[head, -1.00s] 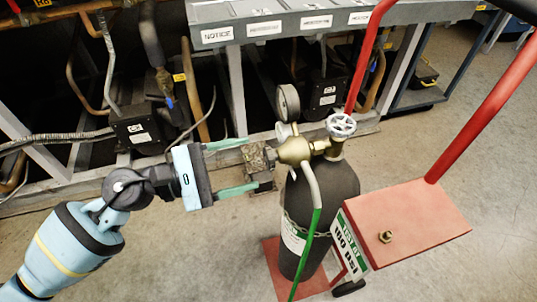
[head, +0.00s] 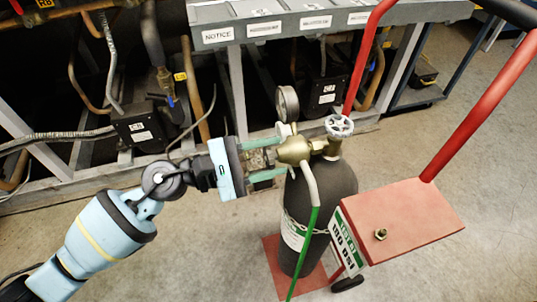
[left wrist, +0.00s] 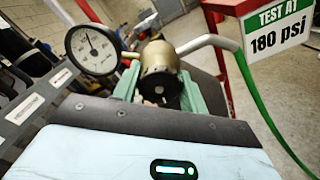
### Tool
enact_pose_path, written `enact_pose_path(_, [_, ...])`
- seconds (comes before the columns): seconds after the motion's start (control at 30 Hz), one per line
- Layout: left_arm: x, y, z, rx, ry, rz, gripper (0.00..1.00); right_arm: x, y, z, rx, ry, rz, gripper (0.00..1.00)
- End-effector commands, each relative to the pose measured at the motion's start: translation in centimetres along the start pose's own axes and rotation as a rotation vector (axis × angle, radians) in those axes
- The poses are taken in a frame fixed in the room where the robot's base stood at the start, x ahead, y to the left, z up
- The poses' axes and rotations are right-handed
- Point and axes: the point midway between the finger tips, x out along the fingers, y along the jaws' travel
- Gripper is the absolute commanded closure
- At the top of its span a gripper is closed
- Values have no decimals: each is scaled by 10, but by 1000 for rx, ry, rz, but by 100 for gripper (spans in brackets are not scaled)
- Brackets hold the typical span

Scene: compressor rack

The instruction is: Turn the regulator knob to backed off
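The brass regulator (head: 294,150) sits on top of the dark gas cylinder (head: 325,190), with its knob (head: 260,158) facing left. My left gripper (head: 284,157) is level with the knob, its two green fingers above and below it in the head view. In the left wrist view the fingers (left wrist: 160,82) stand on either side of the brass regulator end (left wrist: 160,70). The fingers look apart, with no clear contact on the knob. The knob's marking and turn position cannot be read. My right gripper is not in view.
A round pressure gauge (left wrist: 92,50) stands close beside the fingers. A silver valve handwheel (head: 340,125) and green hose (head: 308,240) are near the regulator. A red cart (head: 405,220) carries a 180 psi sign (left wrist: 276,28). The grey compressor rack (head: 235,90) is behind.

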Motion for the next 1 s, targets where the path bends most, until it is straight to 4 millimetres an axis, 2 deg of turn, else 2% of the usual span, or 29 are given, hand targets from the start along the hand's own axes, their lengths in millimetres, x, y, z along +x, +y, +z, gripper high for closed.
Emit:
enact_pose_path(0.03, [0, 0, 0, 0, 0, 0, 71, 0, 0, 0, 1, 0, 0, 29])
enact_pose_path(0.1, [0, 0, 0, 0, 0, 0, 80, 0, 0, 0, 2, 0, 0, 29])
enact_pose_path(0.47, [0, 1, 1, -58, 0, 0, 80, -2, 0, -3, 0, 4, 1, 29])
enact_pose_path(0.67, [0, 2, 1, -185, 0, 0, 80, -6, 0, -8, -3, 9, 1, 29])
enact_pose_path(1.0, [0, 4, 2, -499, -1, -1, 80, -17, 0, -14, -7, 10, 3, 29])
